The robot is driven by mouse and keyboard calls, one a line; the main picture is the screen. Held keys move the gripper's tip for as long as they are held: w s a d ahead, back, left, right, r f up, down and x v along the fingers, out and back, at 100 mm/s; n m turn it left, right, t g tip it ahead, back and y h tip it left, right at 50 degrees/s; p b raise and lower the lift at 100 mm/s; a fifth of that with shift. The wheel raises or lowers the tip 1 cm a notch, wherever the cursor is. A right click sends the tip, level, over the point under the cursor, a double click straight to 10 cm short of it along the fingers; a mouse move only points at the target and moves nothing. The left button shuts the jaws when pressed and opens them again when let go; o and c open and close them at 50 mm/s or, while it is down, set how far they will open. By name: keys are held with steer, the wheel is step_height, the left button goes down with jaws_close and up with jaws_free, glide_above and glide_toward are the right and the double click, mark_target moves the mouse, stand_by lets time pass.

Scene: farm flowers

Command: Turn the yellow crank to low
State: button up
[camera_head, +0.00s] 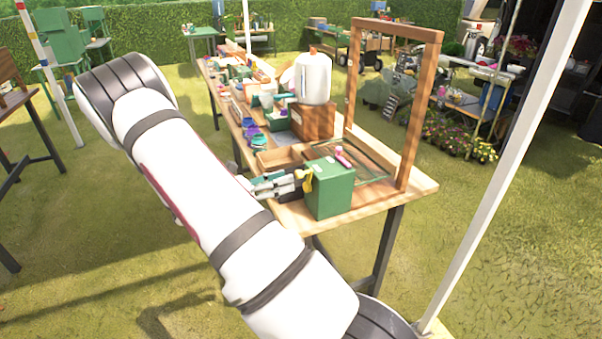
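The yellow crank (308,181) is small and sits on the left face of a green box (334,195). The box stands at the near end of the long wooden table. My gripper (298,181) reaches in from the left, with its tips right beside the crank. I cannot tell whether they touch it. The gripper is small in the view and partly hidden by my own arm, so its opening does not show. The crank's exact setting and any markings are too small to read.
A wooden frame (408,110) stands upright at the table's right edge. Behind the green box are a wooden tray (279,158) and a white tank (313,79) on a wooden block. A white pole (505,165) rises at the right. Grass lies open to the left.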

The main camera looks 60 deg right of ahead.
mark_target(300, 174)
steer(key=shift+p+x, duration=0.35)
steer(key=shift+x, duration=2.65)
jaws_close()
